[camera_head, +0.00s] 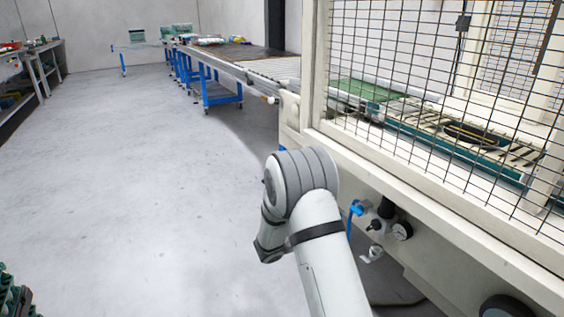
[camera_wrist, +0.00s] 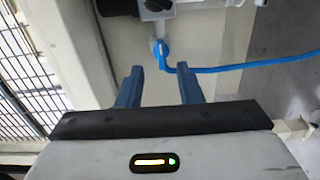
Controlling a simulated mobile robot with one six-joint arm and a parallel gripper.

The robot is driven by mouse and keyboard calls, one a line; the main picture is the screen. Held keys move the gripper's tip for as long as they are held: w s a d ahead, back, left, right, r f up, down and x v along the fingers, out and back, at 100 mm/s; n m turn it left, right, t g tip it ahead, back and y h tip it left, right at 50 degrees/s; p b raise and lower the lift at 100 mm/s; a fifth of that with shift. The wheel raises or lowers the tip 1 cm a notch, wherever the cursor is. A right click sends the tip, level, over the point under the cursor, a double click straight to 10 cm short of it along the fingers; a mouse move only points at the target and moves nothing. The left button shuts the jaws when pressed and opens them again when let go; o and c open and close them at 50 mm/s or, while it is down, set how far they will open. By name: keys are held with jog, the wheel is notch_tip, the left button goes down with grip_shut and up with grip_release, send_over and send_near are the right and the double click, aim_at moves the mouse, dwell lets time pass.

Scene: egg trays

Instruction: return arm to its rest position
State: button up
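My arm rises from the bottom of the head view and bends at a grey elbow joint, close to the pale machine frame (camera_head: 415,205). My gripper (camera_wrist: 160,82) shows in the wrist view with its two blue fingers apart and nothing between them. The fingers point toward the machine's side panel, below a blue valve or fitting (camera_wrist: 161,52) with a blue hose (camera_wrist: 240,66). My gripper is hidden in the head view. No egg tray can be made out between the fingers.
A caged machine with wire mesh (camera_head: 430,90) and a conveyor inside stands at right, close to my arm. A blue-legged table (camera_head: 215,90) is behind.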

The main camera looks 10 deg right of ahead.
jog(key=s+d+r+m+g+y+p, duration=0.1)
jog(key=s+r+m+g+y+p, duration=0.2)
jog(key=s+r+p, duration=0.8)
jog(key=s+d+r+m+g+y+p, duration=0.1)
jog(key=s+r+g+y+p, duration=0.45)
jog(key=r, duration=0.85)
jog(key=s+a+r+t+y+p, duration=0.1)
jog(key=s+a+r+y+p, duration=0.1)
jog(key=s+a+r+p, duration=0.2)
jog(key=s+a+r+t+y+p, duration=0.2)
jog(key=s+a+r+y+p, duration=0.1)
jog(key=r+p, duration=0.5)
jog(key=s+a+r+t+y+p, duration=0.2)
jog(key=s+a+r+y+p, duration=0.1)
jog(key=s+a+r+p, duration=0.2)
notch_tip(320, 180, up, 4)
jog(key=shift+s+a+f+p, duration=0.15)
jog(key=shift+s+p, duration=0.3)
jog(key=shift+s, duration=0.75)
